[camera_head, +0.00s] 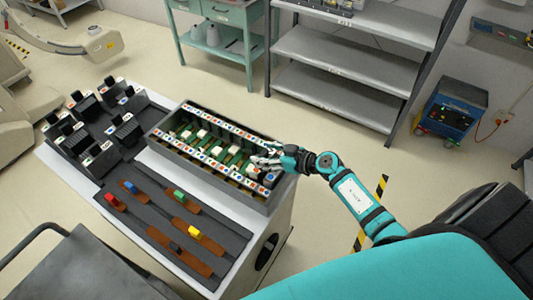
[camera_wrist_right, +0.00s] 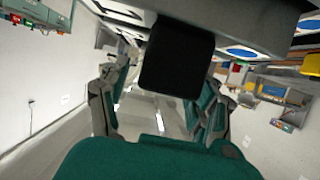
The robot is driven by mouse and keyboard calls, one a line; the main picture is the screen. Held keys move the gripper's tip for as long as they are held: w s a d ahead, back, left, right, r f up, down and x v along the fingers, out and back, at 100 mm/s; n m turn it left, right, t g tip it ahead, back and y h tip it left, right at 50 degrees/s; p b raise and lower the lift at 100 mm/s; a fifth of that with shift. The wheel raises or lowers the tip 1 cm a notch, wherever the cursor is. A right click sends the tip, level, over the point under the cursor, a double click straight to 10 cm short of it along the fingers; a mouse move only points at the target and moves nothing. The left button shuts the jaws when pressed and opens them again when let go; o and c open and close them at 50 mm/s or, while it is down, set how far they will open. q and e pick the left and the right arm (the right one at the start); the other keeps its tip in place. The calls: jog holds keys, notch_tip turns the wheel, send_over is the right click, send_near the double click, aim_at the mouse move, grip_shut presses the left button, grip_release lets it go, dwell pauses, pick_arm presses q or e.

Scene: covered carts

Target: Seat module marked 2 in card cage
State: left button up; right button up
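The card cage (camera_head: 166,150) is a long grey open box on a white-topped cart, with rows of coloured squares along its rails and green boards inside. My right gripper (camera_head: 264,162) is over its right end. In the right wrist view, the fingers of the right gripper (camera_wrist_right: 160,105) stand wide apart. A black block (camera_wrist_right: 178,58), perhaps a module's handle, shows beyond and between them, with a gap to the left finger. Contact on the right side is unclear. Several black modules (camera_head: 127,132) stand in a dark rack left of the cage. No number 2 is readable. My left gripper is not in view.
A dark tray (camera_head: 215,220) with brown strips and red, blue, green and yellow pieces lies in front of the cage. A grey cart (camera_head: 75,270) stands at the lower left. Grey shelves (camera_head: 345,60) and a blue box (camera_head: 452,108) stand behind, across open floor.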

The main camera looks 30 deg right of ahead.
jog(key=shift+s+f, duration=0.1)
jog(key=v, duration=1.2)
jog(key=s+d+f+m+g+h+b, duration=0.15)
jog(key=s+f, duration=0.25)
jog(key=f, duration=0.7)
jog(key=s+f+m+h+b, duration=0.2)
jog(key=s+f+h, duration=0.1)
jog(key=f, duration=0.9)
jog(key=s+f+m+g+h+b, duration=0.15)
jog(key=s+f, duration=0.25)
jog(key=f, duration=0.7)
jog(key=s+a+f+g+b, duration=0.1)
jog(key=s+a+f+g, duration=0.1)
jog(key=s+f, duration=0.4)
jog(key=s+a+f+n+g+b, duration=0.1)
jog(key=s+a+f+g, duration=0.2)
jog(key=s+f, duration=0.3)
jog(key=s+a+f+g+b, duration=0.2)
jog(key=s+a+f, duration=0.3)
jog(key=s, duration=0.8)
jog(key=shift+s+f+g+h, duration=0.35)
jog(key=shift+f+g+h, duration=0.05)
jog(key=shift+f, duration=0.25)
